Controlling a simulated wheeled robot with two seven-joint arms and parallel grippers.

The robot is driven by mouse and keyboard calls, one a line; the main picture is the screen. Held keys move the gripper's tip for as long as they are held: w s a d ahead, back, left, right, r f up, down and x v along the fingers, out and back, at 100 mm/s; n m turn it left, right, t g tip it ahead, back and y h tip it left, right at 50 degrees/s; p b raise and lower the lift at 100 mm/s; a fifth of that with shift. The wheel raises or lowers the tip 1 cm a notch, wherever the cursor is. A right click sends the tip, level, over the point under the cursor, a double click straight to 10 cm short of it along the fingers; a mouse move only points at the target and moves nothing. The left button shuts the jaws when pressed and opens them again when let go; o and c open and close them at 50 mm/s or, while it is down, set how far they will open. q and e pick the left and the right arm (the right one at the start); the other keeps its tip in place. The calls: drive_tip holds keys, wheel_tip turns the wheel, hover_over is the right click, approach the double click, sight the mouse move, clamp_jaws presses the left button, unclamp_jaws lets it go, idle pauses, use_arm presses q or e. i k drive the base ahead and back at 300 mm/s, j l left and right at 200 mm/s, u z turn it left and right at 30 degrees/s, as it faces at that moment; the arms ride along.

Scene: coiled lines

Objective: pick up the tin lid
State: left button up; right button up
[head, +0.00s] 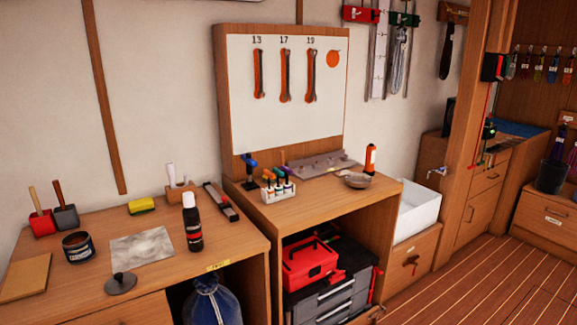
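A round grey lid with a small dark knob (121,285), which looks like the tin lid, lies flat near the front edge of the left wooden bench (190,262). A dark open tin with a label (78,248) stands behind it to the left, apart from it. Neither of my grippers shows in the head view.
A grey crumpled sheet (142,248) lies just behind the lid, and a black bottle (192,222) stands to its right. A tan board (24,278) lies at the far left.

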sight(120, 282)
drive_tip(key=i+u, duration=0.3)
drive_tip(key=i, duration=0.15)
drive_tip(key=i+u, duration=0.25)
drive_tip(key=i, duration=0.2)
